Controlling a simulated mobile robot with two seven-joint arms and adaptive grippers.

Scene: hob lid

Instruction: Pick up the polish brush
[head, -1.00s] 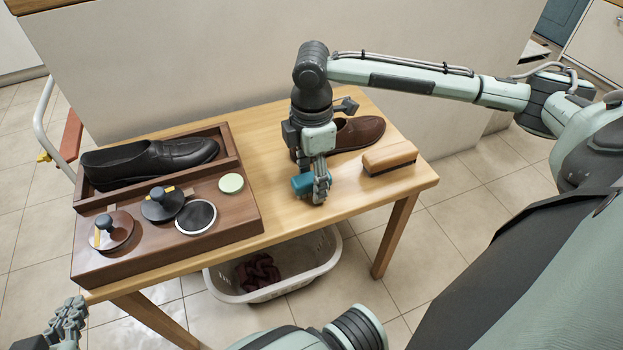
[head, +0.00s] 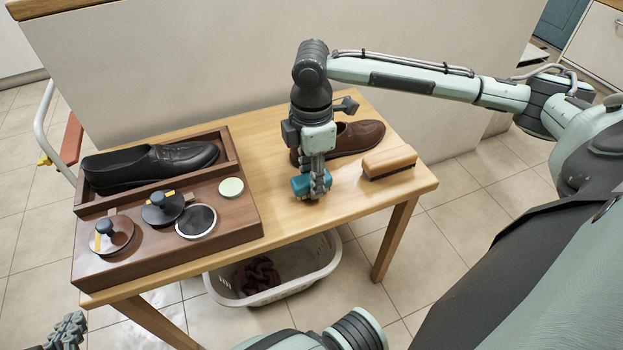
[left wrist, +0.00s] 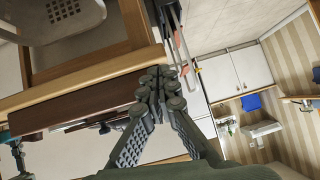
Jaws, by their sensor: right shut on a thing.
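A wooden-backed brush (head: 389,162) with dark bristles lies on the right side of the table. My right gripper (head: 318,188) is left of it, apart from it, low over the table in front of the brown shoe. It is shut on a small teal block-like thing (head: 301,185), partly hidden by the fingers; I cannot tell whether this is a brush. My left gripper (head: 66,332) is at the lower left, off the table. In the left wrist view its fingertips (left wrist: 160,82) meet with nothing between them.
A brown shoe (head: 362,136) stands behind my right gripper. A wooden tray (head: 165,252) at left holds a black shoe (head: 150,163), knobbed round pieces and tins. A white basket (head: 305,284) with dark red cloth sits under the table (head: 279,218). The table's front right is clear.

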